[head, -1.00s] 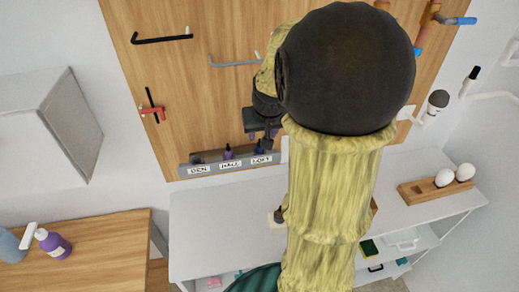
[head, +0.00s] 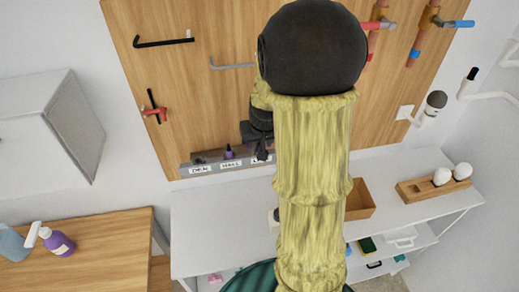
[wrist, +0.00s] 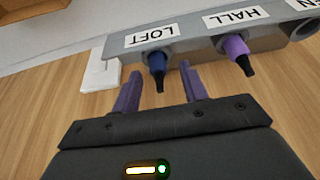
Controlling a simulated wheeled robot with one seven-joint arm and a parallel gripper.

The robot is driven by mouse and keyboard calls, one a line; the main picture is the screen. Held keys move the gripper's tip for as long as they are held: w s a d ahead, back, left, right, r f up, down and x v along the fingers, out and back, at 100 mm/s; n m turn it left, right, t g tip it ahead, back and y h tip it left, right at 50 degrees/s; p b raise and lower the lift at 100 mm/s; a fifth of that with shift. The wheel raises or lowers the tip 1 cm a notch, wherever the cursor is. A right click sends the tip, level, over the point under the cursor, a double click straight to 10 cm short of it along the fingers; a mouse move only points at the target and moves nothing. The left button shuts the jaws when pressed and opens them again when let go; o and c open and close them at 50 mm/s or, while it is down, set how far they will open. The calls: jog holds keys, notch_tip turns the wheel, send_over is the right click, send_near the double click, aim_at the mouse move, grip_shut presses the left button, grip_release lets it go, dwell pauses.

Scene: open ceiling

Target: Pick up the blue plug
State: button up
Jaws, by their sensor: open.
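The blue plug (wrist: 157,62) sits in the grey rack at the LOFT label, its black tip pointing out toward my gripper. My gripper (wrist: 160,86) is open and empty, with one purple finger on each side of the line to the blue plug. The fingertips are close to the plug, and I cannot tell whether they touch it. In the head view my gripper (head: 262,153) is in front of the LOFT end of the rack and hides the blue plug.
A purple plug (wrist: 236,52) sits at the HALL label in the grey rack (head: 202,169), near the right finger in the wrist view. The rack is on a wooden board (head: 215,95) with pipes and hooks. A white counter (head: 215,215) below holds a wooden box (head: 359,200).

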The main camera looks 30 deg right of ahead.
grip_shut()
jog(key=shift+r, duration=0.15)
notch_tip(320, 180, up, 10)
jog(key=shift+f+b, duration=0.1)
jog(key=shift+b, duration=0.7)
